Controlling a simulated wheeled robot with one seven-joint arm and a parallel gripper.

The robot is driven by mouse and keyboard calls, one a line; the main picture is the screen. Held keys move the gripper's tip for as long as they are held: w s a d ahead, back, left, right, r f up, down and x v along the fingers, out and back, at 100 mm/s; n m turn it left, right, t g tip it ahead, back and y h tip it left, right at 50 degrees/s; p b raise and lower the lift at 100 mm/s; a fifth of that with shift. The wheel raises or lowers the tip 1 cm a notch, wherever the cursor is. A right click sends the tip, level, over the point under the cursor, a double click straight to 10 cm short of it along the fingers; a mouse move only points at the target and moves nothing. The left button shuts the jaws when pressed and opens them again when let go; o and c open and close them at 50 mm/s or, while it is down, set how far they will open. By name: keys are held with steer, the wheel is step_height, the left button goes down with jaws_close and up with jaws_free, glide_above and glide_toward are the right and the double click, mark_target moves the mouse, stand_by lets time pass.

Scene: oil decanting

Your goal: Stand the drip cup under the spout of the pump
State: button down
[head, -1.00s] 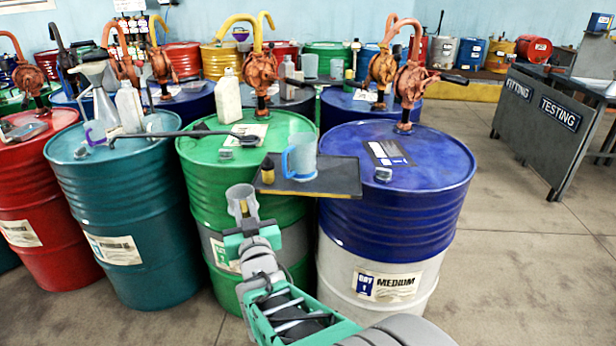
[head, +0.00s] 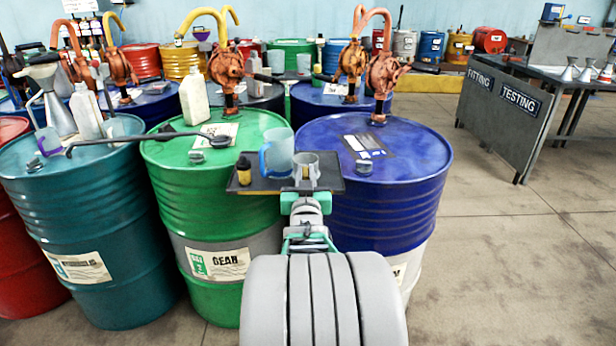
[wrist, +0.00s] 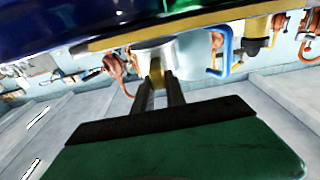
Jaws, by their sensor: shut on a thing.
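The drip cup, a small grey see-through cup (head: 306,168), is upright in my gripper (head: 305,190), at the front edge of the dark tray between the green and blue drums. Whether it touches the tray is unclear. In the wrist view my two fingers (wrist: 160,92) close on the pale cup (wrist: 146,50). A red-orange hand pump (head: 382,78) with a curved spout stands at the back of the blue drum (head: 375,205). A similar pump with a yellow spout (head: 228,62) stands on the green drum (head: 175,195).
A dark lever-like tool (head: 150,138) spans the teal and green drums. The blue drum's front top is mostly clear, with a label and small cap (head: 364,167).

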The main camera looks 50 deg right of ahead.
steer(key=w+d+f, duration=0.1)
steer(key=d+f+b, duration=0.1)
steer(key=shift+w+d+f, duration=0.2)
steer(key=shift+w+d, duration=0.15)
steer(key=shift+w, duration=0.05)
steer(key=shift+a+r, duration=0.15)
steer(key=shift+a, duration=0.05)
steer(key=shift+s+d+f, duration=0.15)
steer(key=shift+f, duration=0.1)
steer(key=c, duration=1.4)
jaws_free()
steer(key=shift+r, duration=0.1)
